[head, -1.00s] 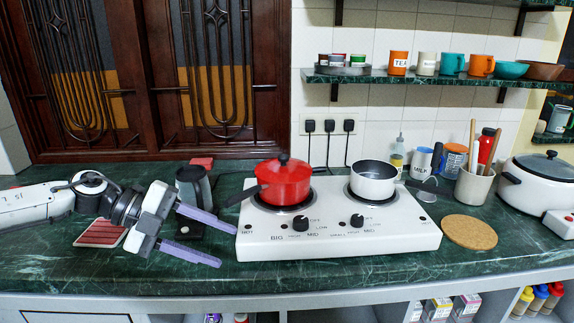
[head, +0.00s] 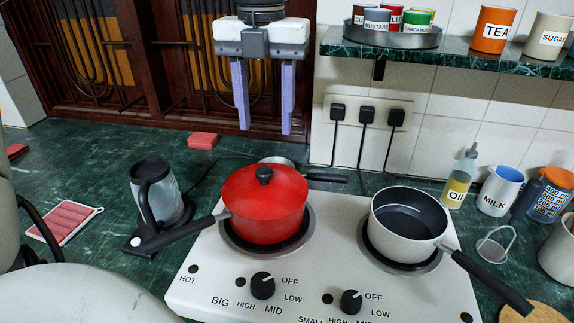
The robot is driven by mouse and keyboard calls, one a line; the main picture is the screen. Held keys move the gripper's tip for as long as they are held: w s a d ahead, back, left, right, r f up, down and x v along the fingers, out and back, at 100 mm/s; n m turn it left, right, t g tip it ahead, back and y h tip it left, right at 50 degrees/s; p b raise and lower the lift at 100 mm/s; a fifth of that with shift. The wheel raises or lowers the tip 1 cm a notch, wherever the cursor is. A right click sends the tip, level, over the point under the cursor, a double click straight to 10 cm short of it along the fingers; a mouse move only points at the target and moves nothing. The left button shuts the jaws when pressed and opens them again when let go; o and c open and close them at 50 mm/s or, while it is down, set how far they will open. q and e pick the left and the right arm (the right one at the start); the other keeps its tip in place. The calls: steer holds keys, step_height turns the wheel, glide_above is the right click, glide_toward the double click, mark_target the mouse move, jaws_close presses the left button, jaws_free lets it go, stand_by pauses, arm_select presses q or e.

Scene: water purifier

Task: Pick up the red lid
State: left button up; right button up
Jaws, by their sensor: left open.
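The red lid (head: 255,184) with a black knob (head: 264,175) sits on the red pot (head: 267,222). The pot stands on the left burner of the white stove (head: 205,280), its black handle pointing to the lower left. My left gripper (head: 264,130) points straight down above the lid. Its two purple fingers are spread wide and nothing is between them. The fingertips are apart from the knob. My right gripper is not in view.
A white pan (head: 403,218) with a black handle stands on the right burner. A grey kettle (head: 160,195) stands left of the stove. A shelf (head: 450,62) with cups and tins hangs at the upper right.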

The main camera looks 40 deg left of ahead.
mark_target(264, 170)
arm_select(q)
steer(key=f, duration=0.2)
steer(key=s+f, duration=0.1)
steer(key=shift+f, duration=0.35)
step_height(264, 170, down, 5)
steer(key=shift+s+r+p, duration=0.1)
steer(key=shift+s+p, duration=0.05)
steer(key=shift+p, duration=0.25)
steer(key=shift+f, duration=0.4)
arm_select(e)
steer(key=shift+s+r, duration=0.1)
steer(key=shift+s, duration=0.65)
arm_select(q)
steer(key=shift+c, duration=0.2)
jaws_close()
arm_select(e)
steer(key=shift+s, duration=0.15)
